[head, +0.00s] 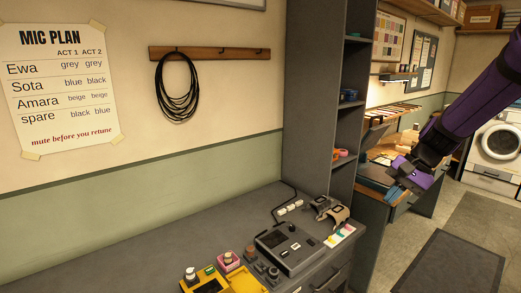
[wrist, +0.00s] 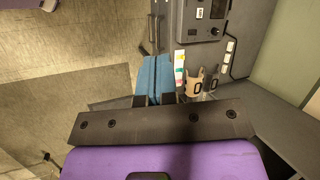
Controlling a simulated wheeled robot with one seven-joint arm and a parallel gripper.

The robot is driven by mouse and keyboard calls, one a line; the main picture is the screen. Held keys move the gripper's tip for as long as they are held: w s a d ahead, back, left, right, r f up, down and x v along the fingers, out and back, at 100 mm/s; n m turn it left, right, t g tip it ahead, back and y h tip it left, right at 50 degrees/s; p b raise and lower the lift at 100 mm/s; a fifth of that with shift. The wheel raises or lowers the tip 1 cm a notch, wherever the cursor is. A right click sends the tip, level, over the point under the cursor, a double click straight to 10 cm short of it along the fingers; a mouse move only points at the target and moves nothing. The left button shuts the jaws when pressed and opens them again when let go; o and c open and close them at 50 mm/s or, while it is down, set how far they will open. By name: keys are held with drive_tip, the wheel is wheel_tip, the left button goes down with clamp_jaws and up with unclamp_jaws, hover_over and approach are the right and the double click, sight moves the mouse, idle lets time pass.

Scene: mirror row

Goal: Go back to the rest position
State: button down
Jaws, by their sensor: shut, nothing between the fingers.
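My gripper (head: 396,190) hangs at the right in the head view, at the end of my purple arm. It is in the air in front of the desk and shelf area, apart from the grey counter (head: 150,245). The gripper is shut with nothing held.
A grey device with knobs (head: 290,248), a yellow case (head: 243,281) and beige curved pieces (head: 335,213) lie on the counter. A tall grey shelf (head: 310,90) stands behind its right end. A dark mat (head: 455,262) lies on open floor at right. A washer (head: 497,145) stands far back.

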drive_tip(key=s+a+r+n+t+h, duration=0.1)
drive_tip(key=s+r, duration=0.5)
drive_tip(key=s, duration=0.7)
drive_tip(key=s+a+r+n+t+h, duration=0.1)
drive_tip(key=s+r+n+t+h, duration=0.2)
drive_tip(key=s, duration=0.9)
drive_tip(key=shift+s+r+n+t+h, duration=0.35)
drive_tip(key=shift+r+n+h, duration=0.45)
drive_tip(key=shift+r+n, duration=1.15)
drive_tip(key=shift+r, duration=0.15)
